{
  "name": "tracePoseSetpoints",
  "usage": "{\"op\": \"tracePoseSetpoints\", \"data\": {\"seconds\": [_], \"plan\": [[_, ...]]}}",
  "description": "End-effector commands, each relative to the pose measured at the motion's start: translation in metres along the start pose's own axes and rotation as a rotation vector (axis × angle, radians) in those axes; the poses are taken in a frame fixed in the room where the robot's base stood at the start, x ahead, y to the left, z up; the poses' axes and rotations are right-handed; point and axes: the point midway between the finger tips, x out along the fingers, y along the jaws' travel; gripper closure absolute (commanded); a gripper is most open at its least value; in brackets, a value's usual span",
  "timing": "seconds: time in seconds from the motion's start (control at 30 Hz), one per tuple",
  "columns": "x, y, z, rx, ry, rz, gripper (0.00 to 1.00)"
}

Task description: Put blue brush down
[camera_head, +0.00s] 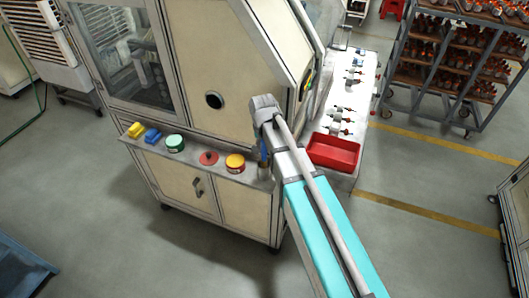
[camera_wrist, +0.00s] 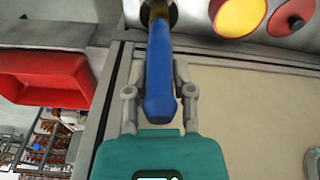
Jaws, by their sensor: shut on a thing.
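My gripper (camera_wrist: 158,66) is shut on the blue brush (camera_wrist: 160,92), with one finger on each side of its handle. The brush's brownish lower end reaches into or over the dark opening of a round metal cup (camera_wrist: 172,14) at the top of the wrist view; I cannot tell how deep it sits. In the head view, a bit of the blue handle (camera_head: 262,148) shows beside my arm, above the small cup (camera_head: 264,171) at the right end of the machine's ledge. My arm hides most of the gripper there.
On the ledge stand a yellow-topped tin (camera_head: 235,163), a red round lid or tin (camera_head: 208,158), a green tin (camera_head: 175,143), a blue block (camera_head: 152,135) and a yellow block (camera_head: 136,130). A red tray (camera_head: 333,151) lies on the side table to the right. The machine's wall rises behind the ledge.

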Motion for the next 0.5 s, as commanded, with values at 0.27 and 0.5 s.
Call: {"op": "tracePoseSetpoints", "data": {"seconds": [0.27, 0.5], "plan": [[0.021, 0.000, 0.002, 0.001, 0.000, 0.000, 1.00], [0.036, 0.001, 0.004, 0.001, 0.000, 0.000, 1.00]]}}
